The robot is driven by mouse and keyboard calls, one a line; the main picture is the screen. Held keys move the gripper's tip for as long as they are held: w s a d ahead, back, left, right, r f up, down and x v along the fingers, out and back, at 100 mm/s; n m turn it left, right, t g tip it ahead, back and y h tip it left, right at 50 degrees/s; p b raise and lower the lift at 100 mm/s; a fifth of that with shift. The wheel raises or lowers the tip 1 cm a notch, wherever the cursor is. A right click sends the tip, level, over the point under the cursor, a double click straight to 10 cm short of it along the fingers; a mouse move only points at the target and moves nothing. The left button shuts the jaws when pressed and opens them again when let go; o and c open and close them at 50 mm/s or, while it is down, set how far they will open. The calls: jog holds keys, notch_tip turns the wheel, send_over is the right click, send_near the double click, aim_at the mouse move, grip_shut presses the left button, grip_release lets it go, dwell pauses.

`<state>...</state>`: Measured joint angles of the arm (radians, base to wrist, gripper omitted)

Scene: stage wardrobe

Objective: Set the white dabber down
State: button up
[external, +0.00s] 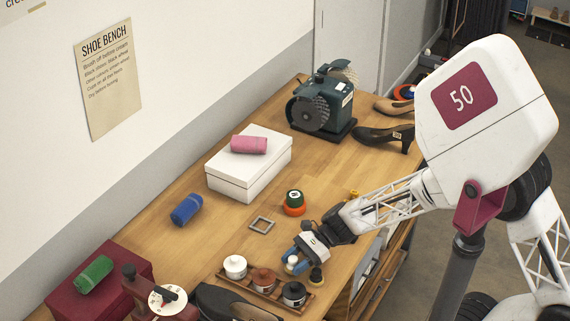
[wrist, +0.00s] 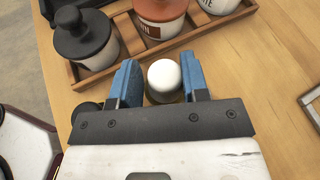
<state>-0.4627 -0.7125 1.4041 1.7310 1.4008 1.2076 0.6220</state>
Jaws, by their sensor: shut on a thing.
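The white dabber (wrist: 165,76) has a round white knob and sits between the blue fingers of my gripper (wrist: 163,84), which is shut on it. In the external view my gripper (external: 291,260) holds the dabber (external: 292,261) just beside the jar rack, over the near part of the bench. The dabber's lower part is mostly hidden, and I cannot tell whether it touches the bench top. A dark-knobbed dabber (external: 316,275) stands close by, to the right of the fingers in the external view.
A wooden rack (wrist: 181,44) holds a white jar (external: 235,266), a brown jar (external: 263,280) and a black jar (external: 294,293). A square grey frame (external: 262,224) and a green-and-orange stack (external: 294,203) lie behind. Bare bench (external: 215,230) lies left of the frame.

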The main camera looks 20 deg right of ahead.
jog(key=shift+f, duration=0.4)
jog(key=o, duration=1.1)
jog(key=shift+o, duration=0.2)
jog(key=shift+r, duration=0.15)
jog(key=shift+r, duration=0.5)
jog(key=shift+v, duration=6)
jog(key=shift+f, duration=0.1)
